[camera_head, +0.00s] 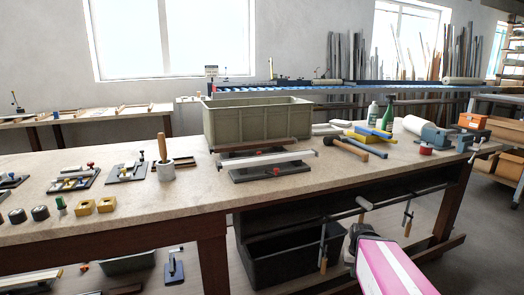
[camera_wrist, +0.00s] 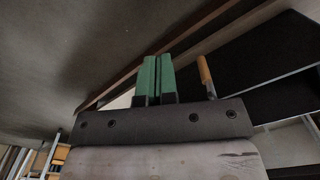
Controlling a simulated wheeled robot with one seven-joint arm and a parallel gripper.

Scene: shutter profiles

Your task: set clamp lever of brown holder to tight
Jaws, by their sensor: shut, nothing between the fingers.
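In the head view, a holder with a dark base plate (camera_head: 270,172) and a pale bar (camera_head: 265,160) stands mid-bench, with a small red knob (camera_head: 276,171) at its front. A brown bar (camera_head: 255,146) lies just behind it. Smaller dark-based holders stand at the left, one with a red knob (camera_head: 90,164). I cannot tell for sure which holder is the brown one, nor how its lever is set. My gripper (camera_wrist: 159,60) shows its two green fingers side by side in the wrist view, shut and empty, away from the holders.
A grey-green crate (camera_head: 255,122) stands behind the middle holder. Clamps with wooden handles (camera_head: 408,222) hang below the bench top.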

